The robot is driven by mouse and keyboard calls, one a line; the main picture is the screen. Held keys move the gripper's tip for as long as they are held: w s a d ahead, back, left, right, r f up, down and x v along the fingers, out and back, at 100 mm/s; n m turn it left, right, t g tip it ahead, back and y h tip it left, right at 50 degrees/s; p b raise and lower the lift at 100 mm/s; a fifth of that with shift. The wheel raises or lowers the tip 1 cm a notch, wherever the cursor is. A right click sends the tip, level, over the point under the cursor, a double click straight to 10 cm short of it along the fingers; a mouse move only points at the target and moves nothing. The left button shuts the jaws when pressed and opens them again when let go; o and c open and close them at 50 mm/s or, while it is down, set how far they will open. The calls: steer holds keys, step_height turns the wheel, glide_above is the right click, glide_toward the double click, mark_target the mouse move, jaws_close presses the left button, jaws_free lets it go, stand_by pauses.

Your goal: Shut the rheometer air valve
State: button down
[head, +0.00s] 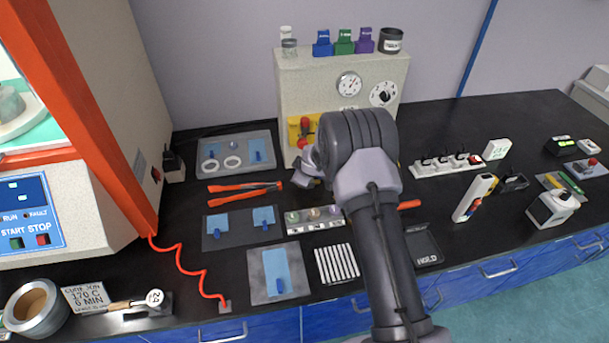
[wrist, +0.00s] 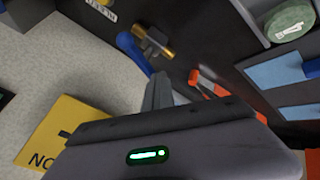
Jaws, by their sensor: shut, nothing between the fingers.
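In the wrist view, a brass fitting (wrist: 155,44) with a blue lever (wrist: 132,50) sits just beyond my fingers; it looks like the air valve. The lever slants from the fitting's left side down toward my fingertips. I cannot tell whether they touch. My gripper (wrist: 161,82) is shut and empty. In the head view my gripper (head: 307,166) is low at the front of the cream gauge box (head: 318,82), and my arm hides the box's lower right front and the valve.
A yellow panel (head: 293,133) with a red knob (head: 304,122) is on the box front, close to my gripper. Orange-handled tongs (head: 240,190) and a grey tray (head: 207,150) lie to the left. A power strip (head: 440,166) lies to the right. The black bench is crowded around my arm.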

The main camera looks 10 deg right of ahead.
steer(key=m+h+b, duration=0.1)
steer(key=w+m+b, duration=0.1)
steer(key=b, duration=0.1)
steer(key=shift+a+f+m+h, duration=0.2)
steer(key=shift+f+m+h, duration=0.15)
steer(key=shift+m+h, duration=0.05)
steer(key=m+b, duration=0.1)
steer(key=b, duration=0.1)
steer(key=m+h+b, duration=0.1)
steer(key=b, duration=0.1)
steer(key=shift+w+f+m+h+b, duration=0.1)
steer(key=shift+w+m+h+b, duration=0.2)
steer(key=shift+w, duration=0.1)
steer(key=shift+w+r+m+g+h+b, duration=0.1)
steer(key=shift+w+m+g+h+b, duration=0.2)
steer(key=shift+m+b, duration=0.35)
steer(key=shift+w+r+m+g+h+b, duration=0.1)
steer(key=shift+m+g+h+b, duration=0.25)
steer(key=shift+m+b, duration=0.25)
steer(key=shift+w+d+r+m+g+h, duration=0.1)
steer(key=shift+w+m+g+h, duration=0.1)
steer(key=shift+m+h, duration=0.25)
steer(key=shift+w+r+m+g+h, duration=0.1)
steer(key=shift+m+g+h, duration=0.1)
steer(key=shift+m, duration=0.4)
steer(key=shift+d+b, duration=0.1)
steer(key=shift+b, duration=0.25)
